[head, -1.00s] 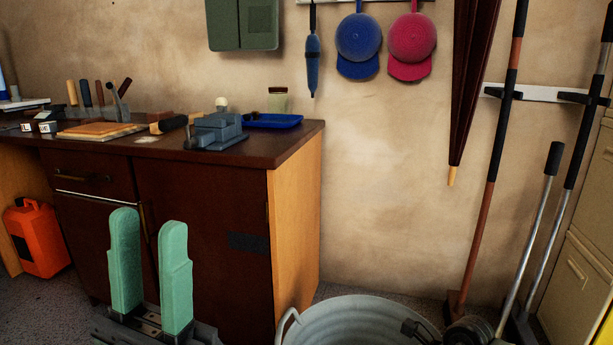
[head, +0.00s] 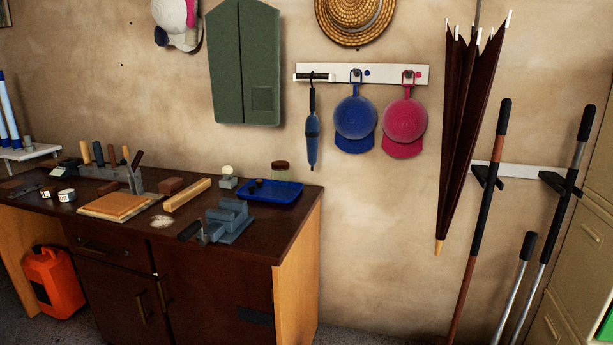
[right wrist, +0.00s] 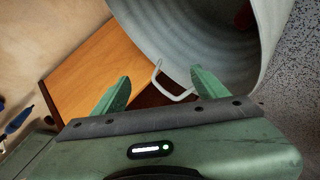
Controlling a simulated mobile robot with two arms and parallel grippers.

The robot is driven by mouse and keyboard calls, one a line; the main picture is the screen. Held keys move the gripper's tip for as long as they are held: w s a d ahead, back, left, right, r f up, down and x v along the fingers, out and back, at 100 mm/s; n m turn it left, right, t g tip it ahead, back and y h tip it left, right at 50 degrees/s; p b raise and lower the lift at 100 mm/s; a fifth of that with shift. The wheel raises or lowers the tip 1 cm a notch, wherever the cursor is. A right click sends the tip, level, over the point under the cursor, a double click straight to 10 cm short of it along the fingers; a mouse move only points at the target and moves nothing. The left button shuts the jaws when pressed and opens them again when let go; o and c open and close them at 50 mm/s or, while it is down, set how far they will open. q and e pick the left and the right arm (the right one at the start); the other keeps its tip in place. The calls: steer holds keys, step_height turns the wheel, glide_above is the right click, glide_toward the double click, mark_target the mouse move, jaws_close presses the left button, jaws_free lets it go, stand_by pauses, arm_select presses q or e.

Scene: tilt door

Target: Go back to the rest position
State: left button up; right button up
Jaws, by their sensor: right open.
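My right gripper (right wrist: 159,84) shows in the right wrist view with its two green fingers wide apart and nothing between them. Beyond the fingers are the light wooden side of the workbench (right wrist: 85,65) and a grey metal tub (right wrist: 200,35) with a pale handle. The gap between the fingers and these things is hard to judge. No gripper shows in the head view, and my left gripper is not seen.
The dark workbench (head: 215,290) holds a blue tray (head: 285,193), a grey vise (head: 230,222) and a wooden board (head: 115,205). A green cabinet (head: 245,60), caps and an umbrella (head: 465,120) hang on the wall. Long-handled tools (head: 485,190) stand at the right.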

arm_select(q)
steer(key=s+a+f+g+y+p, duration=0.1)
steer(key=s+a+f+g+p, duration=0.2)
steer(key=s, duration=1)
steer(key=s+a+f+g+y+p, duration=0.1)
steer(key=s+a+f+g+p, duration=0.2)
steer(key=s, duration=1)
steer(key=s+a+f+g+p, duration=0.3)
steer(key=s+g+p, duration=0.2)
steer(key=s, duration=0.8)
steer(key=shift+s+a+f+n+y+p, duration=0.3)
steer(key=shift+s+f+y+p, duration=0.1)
steer(key=shift+p, duration=0.45)
arm_select(e)
steer(key=s+d+f+m+g+h, duration=0.1)
steer(key=s+m, duration=0.4)
steer(key=s, duration=0.9)
steer(key=s+d+f+m+g+h, duration=0.2)
steer(key=s+f+m+g+h, duration=0.1)
steer(key=s, duration=1.1)
steer(key=s+d+f+m+g+h, duration=0.1)
steer(key=s+f+m+g, duration=0.3)
steer(key=s, duration=1.1)
steer(key=m+g, duration=0.2)
steer(key=m, duration=0.1)
steer(key=shift+d+f+h, duration=0.15)
steer(key=shift+f+h, duration=0.05)
steer(key=shift+h, duration=0.2)
